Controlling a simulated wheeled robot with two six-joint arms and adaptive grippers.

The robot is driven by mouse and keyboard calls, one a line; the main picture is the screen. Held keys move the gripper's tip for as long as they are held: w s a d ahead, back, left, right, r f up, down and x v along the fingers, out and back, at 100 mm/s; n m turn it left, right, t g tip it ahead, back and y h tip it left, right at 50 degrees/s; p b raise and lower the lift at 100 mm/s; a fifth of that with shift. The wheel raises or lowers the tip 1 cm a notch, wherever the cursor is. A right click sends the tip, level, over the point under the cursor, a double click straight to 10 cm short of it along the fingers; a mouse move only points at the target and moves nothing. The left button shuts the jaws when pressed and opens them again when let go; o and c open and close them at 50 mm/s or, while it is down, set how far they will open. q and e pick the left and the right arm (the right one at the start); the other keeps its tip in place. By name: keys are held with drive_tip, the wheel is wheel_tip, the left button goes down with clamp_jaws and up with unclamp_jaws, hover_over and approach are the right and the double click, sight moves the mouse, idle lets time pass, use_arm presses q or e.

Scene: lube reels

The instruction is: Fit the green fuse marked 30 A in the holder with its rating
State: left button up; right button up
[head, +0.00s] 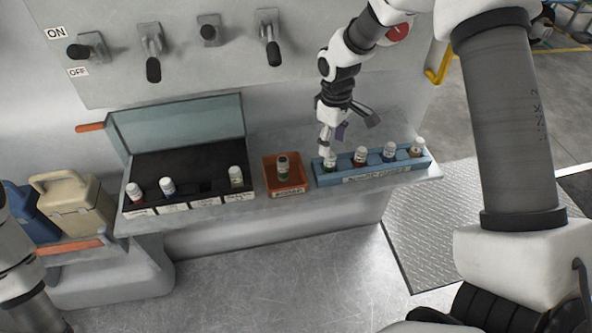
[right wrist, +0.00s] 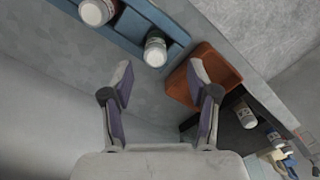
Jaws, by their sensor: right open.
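The fuse with a white cap and a greenish body (head: 330,163) stands in the left end of the blue rack (head: 345,181); it also shows in the right wrist view (right wrist: 155,50). Its rating is too small to read. My right gripper (head: 333,143) is open and empty, above and close to this fuse; its spread fingers show in the wrist view (right wrist: 161,75). The black holder box (head: 200,165) has its lid up and labels on its front. Fuses stand at its left (head: 135,192), beside that (head: 167,186), and at its right (head: 236,176). My left gripper is out of view.
An orange tray (head: 273,191) with one dark fuse (head: 283,168) stands between box and rack. Other fuses fill the rack's right part. Levers (head: 152,65) hang on the wall panel above. A beige case (head: 75,205) is at the left.

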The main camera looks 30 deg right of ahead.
sight(330, 164)
drive_tip(key=shift+w+d+r+t, duration=0.2)
drive_tip(key=shift+w+r+t, duration=0.1)
drive_tip(key=shift+r, duration=0.35)
drive_tip(key=shift+d+f, duration=0.1)
drive_tip(key=shift+f, duration=0.1)
drive_tip(key=f+p, duration=0.1)
drive_tip(key=f, duration=0.5)
drive_tip(key=shift+a+f+p, duration=0.2)
drive_tip(key=shift+f+p, duration=0.05)
drive_tip(key=shift+p, duration=0.15)
drive_tip(key=shift+w+d+f, duration=0.1)
drive_tip(key=shift+f, duration=0.25)
clamp_jaws()
